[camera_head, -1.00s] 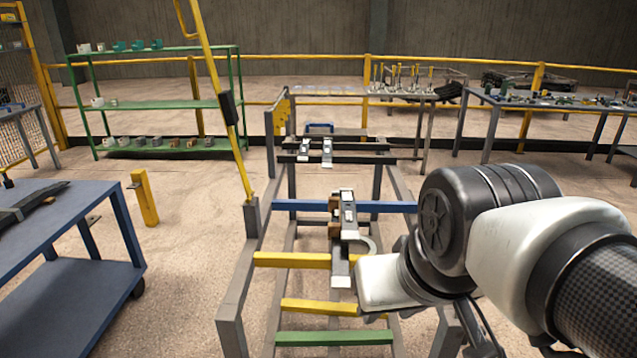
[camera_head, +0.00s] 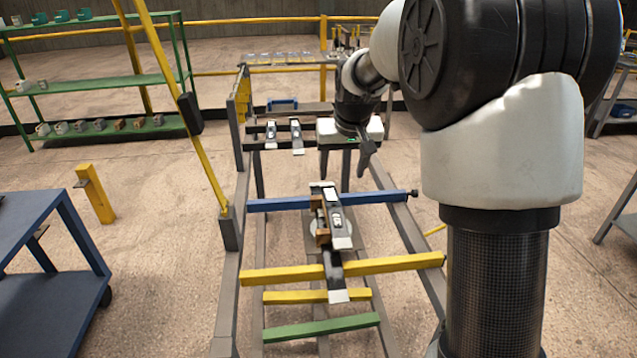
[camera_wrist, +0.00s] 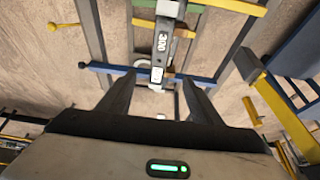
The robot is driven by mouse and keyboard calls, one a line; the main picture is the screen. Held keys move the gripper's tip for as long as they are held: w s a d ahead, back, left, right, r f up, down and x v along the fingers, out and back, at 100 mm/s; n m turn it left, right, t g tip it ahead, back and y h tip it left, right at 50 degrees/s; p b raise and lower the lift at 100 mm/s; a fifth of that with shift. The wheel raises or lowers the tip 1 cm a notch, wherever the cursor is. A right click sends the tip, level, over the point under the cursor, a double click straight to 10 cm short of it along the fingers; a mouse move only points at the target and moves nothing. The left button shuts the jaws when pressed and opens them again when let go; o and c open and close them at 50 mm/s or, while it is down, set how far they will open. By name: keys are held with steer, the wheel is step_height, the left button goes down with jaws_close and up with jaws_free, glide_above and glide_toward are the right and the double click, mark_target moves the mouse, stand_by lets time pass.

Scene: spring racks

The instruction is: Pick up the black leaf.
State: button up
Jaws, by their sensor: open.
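A black bar (camera_head: 333,262), which looks like the leaf, lies lengthwise over the middle of the rack frame, with white-grey pieces on its top and at its near end. In the wrist view, a dark bar marked 300 (camera_wrist: 161,43) runs up the picture between the finger lines. My gripper (camera_head: 345,165) is open and empty, fingers pointing down, above and beyond the black bar's far end. In the wrist view, its two fingers (camera_wrist: 157,85) stand apart with the light end of the bar between them in the picture; I cannot tell the height gap.
The rack has a blue crossbar (camera_head: 280,203), yellow crossbars (camera_head: 285,274) and a green crossbar (camera_head: 320,327). Brown blocks (camera_head: 319,220) sit beside the bar. Two small bars (camera_head: 296,136) lie farther back. A blue cart (camera_head: 40,290) stands at left.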

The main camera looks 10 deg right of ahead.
mark_target(335, 208)
steer(key=b+x, duration=0.2)
steer(key=x, duration=1.6)
steer(key=shift+w, duration=0.2)
steer(key=shift+c, duration=0.2)
steer(key=c, duration=1.1)
steer(key=shift+r, duration=0.1)
steer(key=shift+c, duration=0.5)
